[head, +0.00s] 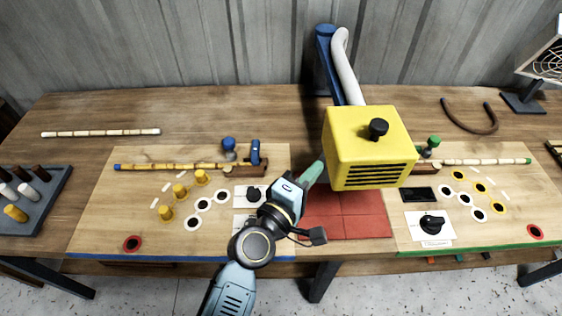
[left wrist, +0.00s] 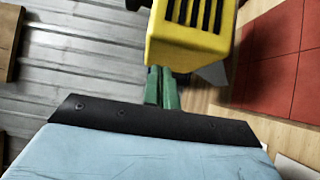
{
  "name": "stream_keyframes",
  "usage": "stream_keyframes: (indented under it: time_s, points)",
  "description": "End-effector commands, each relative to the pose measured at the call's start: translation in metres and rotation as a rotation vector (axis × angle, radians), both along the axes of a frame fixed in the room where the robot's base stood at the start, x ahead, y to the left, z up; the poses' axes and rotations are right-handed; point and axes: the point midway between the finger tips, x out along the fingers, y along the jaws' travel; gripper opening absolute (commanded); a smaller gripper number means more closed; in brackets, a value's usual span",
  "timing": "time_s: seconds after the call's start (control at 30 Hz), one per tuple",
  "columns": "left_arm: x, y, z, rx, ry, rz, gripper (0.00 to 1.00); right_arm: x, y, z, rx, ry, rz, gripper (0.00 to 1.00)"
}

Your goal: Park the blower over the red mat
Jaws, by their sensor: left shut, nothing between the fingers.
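The blower is a yellow box (head: 365,140) with black slots and a black knob on top. It hangs on a blue arm (head: 326,60) with a white hose. In the head view it covers the back right of the red mat (head: 345,222); the mat's front and left show. In the left wrist view the blower (left wrist: 188,40) is just beyond my fingers, and the mat (left wrist: 280,65) lies to the right. My left gripper (head: 315,172), with green fingers (left wrist: 162,88), is shut and empty beside the blower's left side. I cannot tell whether they touch. My right gripper is out of view.
Light boards flank the mat, with a rattan pole on the left (head: 185,167) and another on the right (head: 485,161). Yellow pegs (head: 180,191) and black knobs (head: 432,223) stand on them. A dark peg tray (head: 40,205) is far left. The table's back left is mostly clear.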

Motion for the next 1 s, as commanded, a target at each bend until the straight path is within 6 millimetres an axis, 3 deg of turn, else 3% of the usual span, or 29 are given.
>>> stream_keyframes:
  time_s: [0.47, 0.63, 0.77, 1.0]
  points:
    - [-0.002, -0.006, 0.000, 0.001, -0.001, 0.000, 0.00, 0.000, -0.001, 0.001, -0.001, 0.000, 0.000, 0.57]
    - [-0.003, 0.007, 0.000, 0.004, -0.002, -0.002, 0.00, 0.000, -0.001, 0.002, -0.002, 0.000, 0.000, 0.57]
    - [-0.005, 0.031, 0.000, 0.007, -0.004, -0.006, 0.00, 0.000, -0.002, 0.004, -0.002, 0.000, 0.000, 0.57]
    - [-0.059, 0.040, -0.002, 0.001, 0.003, -0.008, 0.00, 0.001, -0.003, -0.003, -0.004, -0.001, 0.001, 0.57]
